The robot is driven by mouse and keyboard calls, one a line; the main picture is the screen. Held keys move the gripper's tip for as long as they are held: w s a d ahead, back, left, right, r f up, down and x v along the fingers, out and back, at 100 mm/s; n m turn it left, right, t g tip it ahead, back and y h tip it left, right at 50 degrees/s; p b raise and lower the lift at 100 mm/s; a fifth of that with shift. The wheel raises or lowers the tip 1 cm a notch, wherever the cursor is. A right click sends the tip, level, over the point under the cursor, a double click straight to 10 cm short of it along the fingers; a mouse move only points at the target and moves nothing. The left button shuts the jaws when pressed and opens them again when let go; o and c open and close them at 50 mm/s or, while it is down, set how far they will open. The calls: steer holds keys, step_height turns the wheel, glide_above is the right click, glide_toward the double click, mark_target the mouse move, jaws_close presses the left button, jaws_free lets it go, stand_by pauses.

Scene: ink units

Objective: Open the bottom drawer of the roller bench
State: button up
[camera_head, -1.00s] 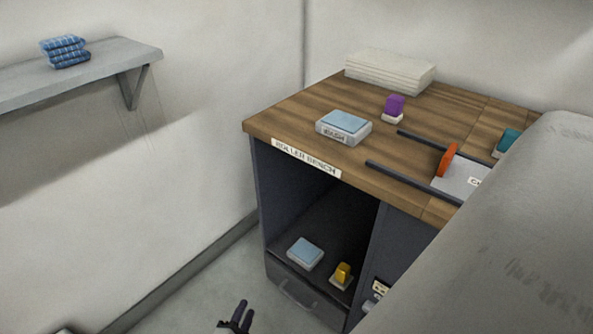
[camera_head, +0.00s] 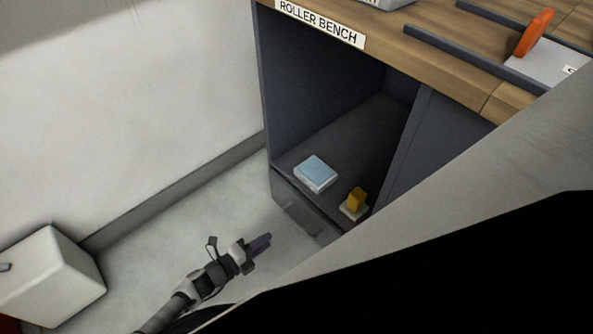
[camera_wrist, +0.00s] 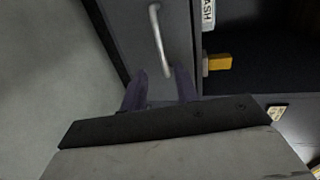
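The roller bench (camera_head: 262,80) is a dark cabinet with a wooden top and a name label. Its bottom drawer (camera_head: 320,226) is a dark front below the open compartment and looks shut. The drawer front (camera_wrist: 178,50) also shows in the wrist view, with a pale metal bar handle (camera_wrist: 156,35). My gripper (camera_head: 266,240) is low in front of the drawer, pointing toward it. In the wrist view its two dark fingers (camera_wrist: 161,76) are apart, with the near end of the handle appearing between their tips. I cannot tell whether they touch it. Nothing is held.
The open compartment holds a light blue box (camera_head: 316,172) and a yellow item on a pale base (camera_head: 356,201). A white box-like unit (camera_head: 50,275) stands on the floor at the left. The floor (camera_head: 190,225) between it and the bench is clear.

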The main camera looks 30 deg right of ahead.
steer(key=b+x, duration=0.2)
steer(key=x, duration=1.1)
steer(key=shift+r, duration=0.1)
jaws_close()
